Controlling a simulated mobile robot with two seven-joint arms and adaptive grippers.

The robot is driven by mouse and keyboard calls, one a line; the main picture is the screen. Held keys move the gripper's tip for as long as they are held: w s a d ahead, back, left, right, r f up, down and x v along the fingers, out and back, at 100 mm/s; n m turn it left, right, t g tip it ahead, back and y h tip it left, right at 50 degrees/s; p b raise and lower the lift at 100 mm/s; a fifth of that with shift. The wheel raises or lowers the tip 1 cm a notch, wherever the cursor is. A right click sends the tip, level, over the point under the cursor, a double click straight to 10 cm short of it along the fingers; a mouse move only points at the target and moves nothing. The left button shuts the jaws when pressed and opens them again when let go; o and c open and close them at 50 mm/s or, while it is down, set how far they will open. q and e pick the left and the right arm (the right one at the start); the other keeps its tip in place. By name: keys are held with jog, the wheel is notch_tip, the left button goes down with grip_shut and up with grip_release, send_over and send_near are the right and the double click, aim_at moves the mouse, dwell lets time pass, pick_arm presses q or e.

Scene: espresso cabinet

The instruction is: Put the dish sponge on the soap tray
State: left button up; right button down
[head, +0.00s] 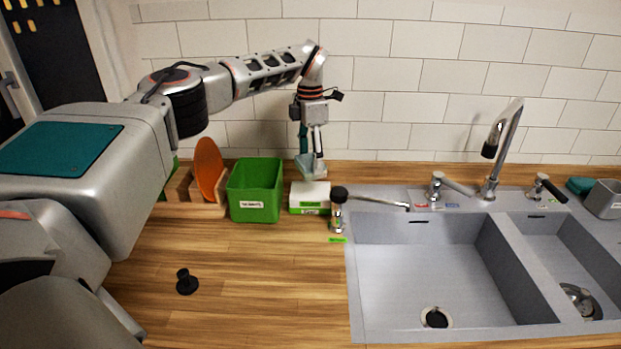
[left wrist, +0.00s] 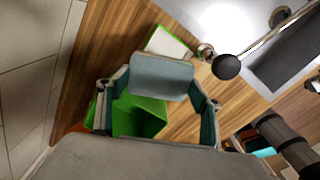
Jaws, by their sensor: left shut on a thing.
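My left gripper (head: 311,160) is shut on a pale grey-blue block, which looks like the dish sponge (head: 313,170). In the left wrist view the sponge (left wrist: 162,77) spans the gap between the two fingertips. A low white block with a green lower edge and a label, which looks like the soap tray (head: 309,198), stands on the counter left of the sink. The sponge is above its back edge in the head view; I cannot tell whether they touch. The tray (left wrist: 168,45) also shows just beyond the sponge in the left wrist view. My right gripper is not in view.
A green bin (head: 255,190) stands just left of the tray, with an orange plate (head: 208,168) in a wooden rack beyond. The front counter is mostly clear except a small black object (head: 187,283).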

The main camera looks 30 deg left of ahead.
aim_at(310, 161)
pick_arm(q)
jog(key=shift+f, duration=3.3)
jog(key=shift+f, duration=0.2)
jog(key=o, duration=1)
jog(key=shift+r, duration=0.1)
notch_tip(310, 161, up, 12)
jog(key=shift+r, duration=0.1)
